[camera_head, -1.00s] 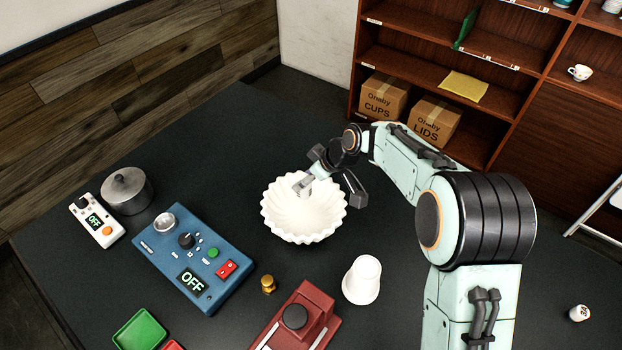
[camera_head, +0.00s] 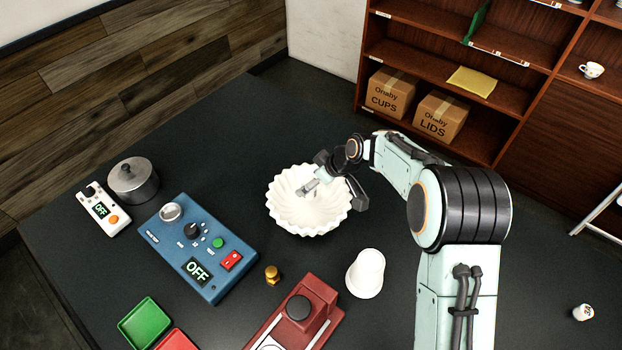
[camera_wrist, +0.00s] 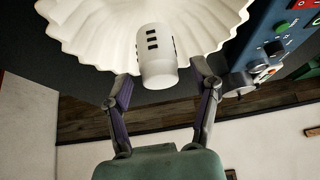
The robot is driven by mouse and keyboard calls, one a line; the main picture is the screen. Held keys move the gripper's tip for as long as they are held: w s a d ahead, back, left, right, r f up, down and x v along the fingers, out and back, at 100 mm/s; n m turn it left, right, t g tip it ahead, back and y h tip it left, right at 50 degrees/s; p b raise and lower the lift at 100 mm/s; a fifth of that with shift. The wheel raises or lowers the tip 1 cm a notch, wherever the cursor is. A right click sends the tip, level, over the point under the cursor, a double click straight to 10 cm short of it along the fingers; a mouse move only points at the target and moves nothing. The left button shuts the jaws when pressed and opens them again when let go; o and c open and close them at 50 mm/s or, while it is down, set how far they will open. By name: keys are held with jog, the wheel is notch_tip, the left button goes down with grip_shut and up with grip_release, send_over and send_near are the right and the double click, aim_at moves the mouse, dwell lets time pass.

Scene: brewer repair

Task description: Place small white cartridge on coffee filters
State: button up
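The coffee filters (camera_head: 312,218) form a fluted white bowl shape on the dark table, below my gripper. They also show at the top of the wrist view (camera_wrist: 90,35). The small white cartridge (camera_wrist: 157,62), a cylinder with black slots, shows in the wrist view in front of the filters, between my fingers. My gripper (camera_wrist: 163,80) is open, with a gap on each side of the cartridge. In the head view my gripper (camera_head: 320,184) is over the filters' far right part and mostly hides the cartridge. I cannot tell exactly how the cartridge rests.
A blue control box (camera_head: 190,245), a brass knob (camera_head: 272,274) and a red device (camera_head: 300,312) stand left and in front. A white cup (camera_head: 366,274) is near the filters. A metal pot (camera_head: 133,181) stands far left. A small white container (camera_head: 583,312) is at right.

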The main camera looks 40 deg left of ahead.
jog(key=d+r+m+h, duration=0.2)
jog(key=d+r+m, duration=0.1)
jog(key=d+r, duration=1.1)
jog(key=s+d+r+m+t+h, duration=0.15)
jog(key=s+d+m, duration=0.5)
jog(key=d, duration=0.75)
jog(key=s+d+f+m+g+h, duration=0.1)
jog(key=s+d+m, duration=0.6)
jog(key=s, duration=0.8)
jog(key=d+f+h, duration=0.1)
jog(key=d, duration=0.2)
jog(key=shift+f+m, duration=0.35)
jog(key=shift+o, duration=0.3)
jog(key=shift+g, duration=0.25)
